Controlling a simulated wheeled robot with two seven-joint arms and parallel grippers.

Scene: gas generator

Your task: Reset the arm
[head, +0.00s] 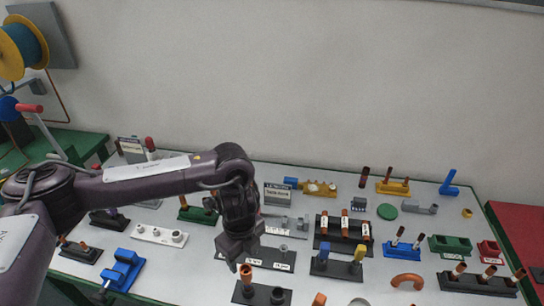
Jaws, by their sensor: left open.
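My left arm comes in from the left and bends down over the table (210,262). My left gripper (238,262) points down, is open and holds nothing that I can see. Its fingertips show just behind and above a black base with an upright orange piece (246,275). I cannot tell how high the fingertips are above the table. My right gripper is not in view.
The table is crowded with small parts on bases. Right of my gripper is a base with blue and yellow blocks (337,264); left is a blue part (123,271). Behind stands a small sign (277,193). A spool (22,45) is at upper left.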

